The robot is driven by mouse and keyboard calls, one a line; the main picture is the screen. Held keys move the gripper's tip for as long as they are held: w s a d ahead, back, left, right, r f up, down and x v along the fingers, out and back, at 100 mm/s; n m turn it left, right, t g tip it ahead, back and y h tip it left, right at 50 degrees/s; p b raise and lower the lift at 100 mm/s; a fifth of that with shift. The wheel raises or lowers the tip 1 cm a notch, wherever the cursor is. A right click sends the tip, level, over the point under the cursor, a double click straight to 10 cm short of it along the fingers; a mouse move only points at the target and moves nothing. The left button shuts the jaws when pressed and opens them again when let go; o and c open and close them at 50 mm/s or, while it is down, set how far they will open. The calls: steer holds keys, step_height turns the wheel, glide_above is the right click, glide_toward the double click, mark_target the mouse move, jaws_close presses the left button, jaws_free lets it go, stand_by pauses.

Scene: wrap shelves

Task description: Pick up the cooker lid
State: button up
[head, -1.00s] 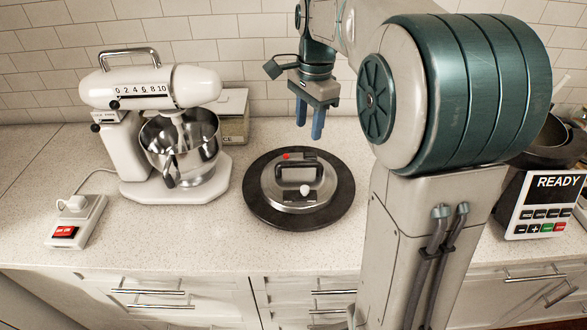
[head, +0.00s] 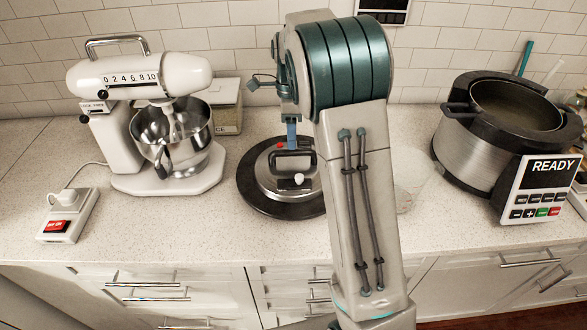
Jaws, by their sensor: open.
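The cooker lid (head: 268,187) lies flat on the counter, a round metal lid with a wide dark rim, a raised black handle (head: 293,155), a red dot and a white knob on top. My arm covers its right part. My gripper (head: 292,138) is over the back of the lid, close to the handle, with blue fingers pointing down. The gripper is open and holds nothing. My arm hides part of it, and I cannot tell whether a finger touches the handle.
A stand mixer (head: 140,80) with a steel bowl (head: 178,135) stands left of the lid. A power strip (head: 68,215) lies at the far left. The open cooker (head: 470,150) with its READY panel (head: 545,185) is at the right. A clear container (head: 408,190) stands right of my arm.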

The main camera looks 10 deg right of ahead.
mark_target(293, 152)
steer(key=shift+s+f+p, duration=0.2)
steer(key=shift+s+f, duration=0.05)
steer(key=shift+f, duration=0.7)
steer(key=shift+s+f+p, duration=0.2)
steer(key=shift+f, duration=0.7)
steer(key=shift+s+f+p, duration=0.2)
steer(key=shift+s+f, duration=0.05)
steer(key=shift+f, duration=0.7)
jaws_close()
steer(key=shift+r, duration=0.1)
